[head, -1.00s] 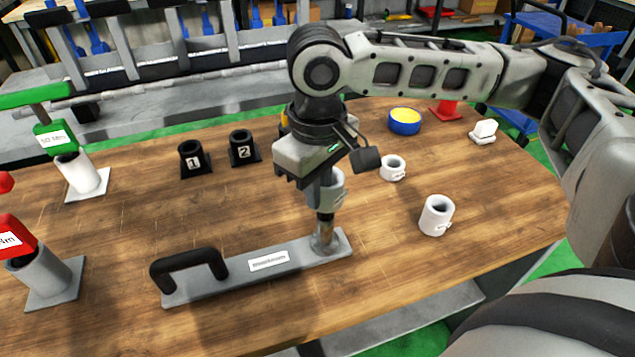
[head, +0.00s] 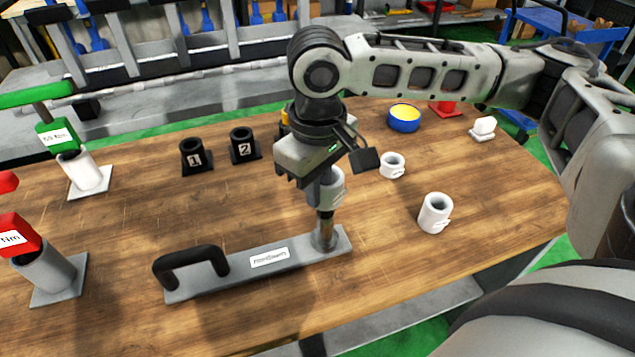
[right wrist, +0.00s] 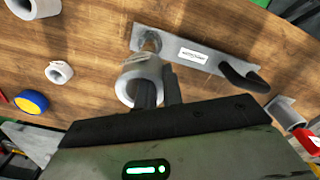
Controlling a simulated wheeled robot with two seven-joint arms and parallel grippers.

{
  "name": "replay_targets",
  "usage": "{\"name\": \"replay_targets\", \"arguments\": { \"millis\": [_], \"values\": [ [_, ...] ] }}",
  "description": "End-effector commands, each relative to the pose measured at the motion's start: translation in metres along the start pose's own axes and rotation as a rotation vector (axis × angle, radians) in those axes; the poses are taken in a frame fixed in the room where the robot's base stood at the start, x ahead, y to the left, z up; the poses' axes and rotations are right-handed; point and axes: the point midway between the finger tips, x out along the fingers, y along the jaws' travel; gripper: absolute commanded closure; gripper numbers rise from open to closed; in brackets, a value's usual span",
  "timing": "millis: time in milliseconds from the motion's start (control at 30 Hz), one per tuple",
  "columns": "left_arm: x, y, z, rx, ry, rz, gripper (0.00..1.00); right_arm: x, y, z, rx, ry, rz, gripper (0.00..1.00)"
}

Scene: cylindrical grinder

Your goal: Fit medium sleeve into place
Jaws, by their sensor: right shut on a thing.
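My right gripper (right wrist: 160,90) is shut on the wall of a white sleeve (right wrist: 128,86), one finger inside its bore and one outside. In the head view the sleeve (head: 332,188) hangs below my right gripper (head: 318,172), over the right end of a grey base plate (head: 290,256). A stepped metal post (head: 323,238) with a dark, narrower upper part stands there. The post (right wrist: 149,42) also shows just beyond the sleeve in the right wrist view. The sleeve's lower end is at the post's top; I cannot tell whether it is around it. My left gripper is not in view.
The plate has a black handle (head: 190,262). Grey and white tube stands are at left.

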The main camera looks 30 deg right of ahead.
Motion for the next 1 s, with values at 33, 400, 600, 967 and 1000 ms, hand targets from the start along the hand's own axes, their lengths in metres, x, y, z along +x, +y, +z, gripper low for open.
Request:
{"name": "replay_targets", "arguments": {
  "millis": [33,400,600,967,1000],
  "values": [
    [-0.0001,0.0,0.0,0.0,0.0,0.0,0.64,-0.0003,0.0,-0.0003,0.0,0.001,0.0,1.0],
    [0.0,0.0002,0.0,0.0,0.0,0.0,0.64,-0.0001,-0.0003,-0.0002,0.0,0.001,-0.001,1.0],
    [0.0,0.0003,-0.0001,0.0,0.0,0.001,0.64,-0.0005,-0.0002,-0.0004,0.0,0.002,-0.001,1.0],
    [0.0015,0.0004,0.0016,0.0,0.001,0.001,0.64,0.0073,-0.0002,-0.0001,0.0,0.0,-0.001,1.0],
    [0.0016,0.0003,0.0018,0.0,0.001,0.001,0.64,0.0083,-0.0001,-0.0001,0.0,0.0,-0.001,1.0]
  ]
}}
